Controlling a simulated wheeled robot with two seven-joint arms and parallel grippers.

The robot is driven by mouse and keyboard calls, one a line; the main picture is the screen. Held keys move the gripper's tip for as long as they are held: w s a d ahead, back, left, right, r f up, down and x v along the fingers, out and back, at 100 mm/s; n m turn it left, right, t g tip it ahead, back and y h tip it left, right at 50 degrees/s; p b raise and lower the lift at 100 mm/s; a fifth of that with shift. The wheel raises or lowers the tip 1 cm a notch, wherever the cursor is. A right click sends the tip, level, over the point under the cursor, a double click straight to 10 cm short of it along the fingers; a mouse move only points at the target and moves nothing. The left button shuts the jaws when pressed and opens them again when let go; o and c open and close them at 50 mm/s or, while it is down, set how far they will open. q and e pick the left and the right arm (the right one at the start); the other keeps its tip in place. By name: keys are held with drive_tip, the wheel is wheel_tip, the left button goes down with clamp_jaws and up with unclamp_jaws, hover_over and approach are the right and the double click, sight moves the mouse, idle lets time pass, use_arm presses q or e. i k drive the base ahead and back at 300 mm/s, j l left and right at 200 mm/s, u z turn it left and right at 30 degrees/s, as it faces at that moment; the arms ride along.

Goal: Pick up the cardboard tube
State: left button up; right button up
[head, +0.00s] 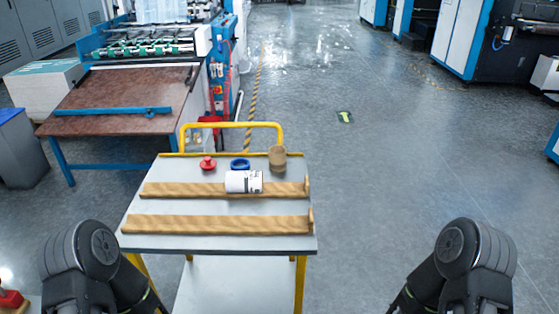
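A short brown cylinder (277,158), which looks like the cardboard tube, stands upright near the back right corner of the cart top (160,177), close to the yellow handle. Its lower front is near the back wooden rail. Black links of both my arms show at the bottom left and bottom right, well apart from the tube. Neither gripper is in view.
On the cart, a white labelled roll (243,182) lies at the back wooden rail (180,189); a front rail (215,224) runs parallel. A blue ring (240,164) and red knob-like piece (208,163) sit behind. The yellow handle (232,125) rises at the back. Floor right is clear.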

sight(278, 159)
drive_tip(key=l+u, duration=0.1)
drive_tip(key=u, duration=0.25)
drive_tip(key=i+l+u, duration=0.1)
drive_tip(key=u, duration=0.25)
drive_tip(key=l+u, duration=0.15)
drive_tip(key=u, duration=0.15)
drive_tip(key=l+u, duration=0.3)
drive_tip(key=l, duration=0.65)
drive_tip(key=k+l+u, duration=0.1)
drive_tip(key=l+u, duration=0.2)
drive_tip(key=l, duration=0.7)
